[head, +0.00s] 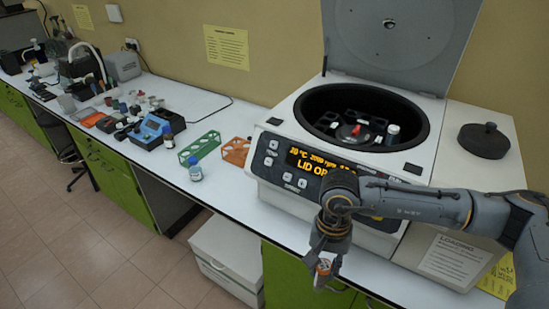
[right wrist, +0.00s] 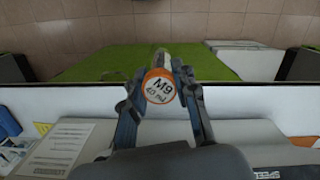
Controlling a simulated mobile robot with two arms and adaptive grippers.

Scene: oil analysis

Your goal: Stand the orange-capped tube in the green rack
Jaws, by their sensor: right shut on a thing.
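My right gripper (head: 325,262) is shut on the orange-capped tube (head: 323,270), in front of the centrifuge and past the bench's front edge. The tube's clear body (right wrist: 162,58) shows partly beyond the cap. The green rack (head: 200,146) stands on the bench to the left of the centrifuge; no tube shows in it. My left gripper is not in view.
The centrifuge (head: 270,185) has its lid raised and a tube with a white cap inside. An orange rack (head: 236,150) stands beside the green rack. Bench space (head: 235,195) is clear left of the centrifuge.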

